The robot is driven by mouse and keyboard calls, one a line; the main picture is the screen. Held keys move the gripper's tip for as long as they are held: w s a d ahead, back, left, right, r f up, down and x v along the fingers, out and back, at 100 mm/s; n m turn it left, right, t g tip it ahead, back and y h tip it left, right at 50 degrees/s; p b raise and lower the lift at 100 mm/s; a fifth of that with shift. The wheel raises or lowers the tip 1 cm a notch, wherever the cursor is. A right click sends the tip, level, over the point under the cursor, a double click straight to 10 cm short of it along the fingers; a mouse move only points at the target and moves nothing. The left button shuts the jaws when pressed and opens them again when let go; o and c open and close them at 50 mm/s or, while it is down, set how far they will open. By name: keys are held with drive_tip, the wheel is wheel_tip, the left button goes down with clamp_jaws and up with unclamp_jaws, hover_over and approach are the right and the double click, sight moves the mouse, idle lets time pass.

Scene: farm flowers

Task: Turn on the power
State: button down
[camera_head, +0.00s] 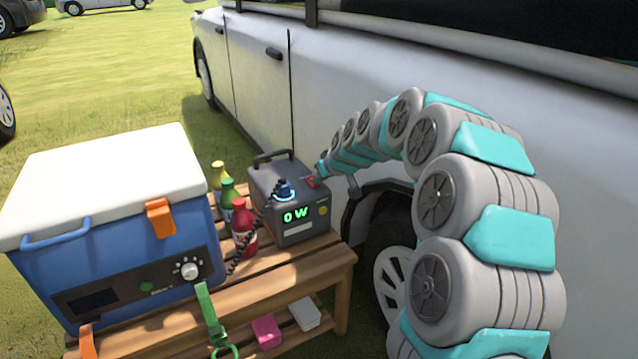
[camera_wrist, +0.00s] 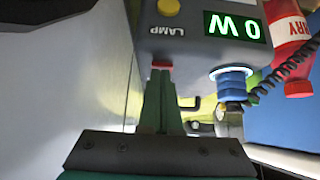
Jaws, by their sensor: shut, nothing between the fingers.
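A grey power station (camera_head: 290,205) with a top handle stands on the wooden bench. Its display (camera_head: 296,214) reads "0 W" in green and also shows in the wrist view (camera_wrist: 234,27). A blue plug (camera_head: 283,187) with a glowing ring sits in it, with a coiled dark cord (camera_wrist: 288,66) attached. A small red switch (camera_head: 312,182) is on its upper right. My gripper (camera_head: 318,178) is shut and empty, its tips at the red switch (camera_wrist: 162,64); I cannot tell whether they touch. A yellow button (camera_wrist: 168,6) is near the label LAMP.
A blue cooler (camera_head: 130,245) with a white lid, a dial (camera_head: 190,269) and a dark display stands at left. Several bottles (camera_head: 242,225) stand between it and the power station. A white vehicle (camera_head: 350,90) stands close behind. The bench (camera_head: 290,272) has free room in front.

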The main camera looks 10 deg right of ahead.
drive_tip(key=shift+r, duration=0.2)
drive_tip(key=shift+r, duration=0.65)
drive_tip(key=shift+r, duration=0.4)
wheel_tip(320, 180, up, 4)
drive_tip(key=shift+s+f+p, duration=0.15)
drive_tip(key=shift+p, duration=0.35)
drive_tip(key=s+f+v, duration=0.1)
drive_tip(key=v, duration=0.8)
drive_tip(key=shift+s+d+b, duration=0.3)
drive_tip(key=shift+s+b, duration=0.05)
drive_tip(key=shift+s, duration=0.1)
drive_tip(key=shift+f, duration=0.1)
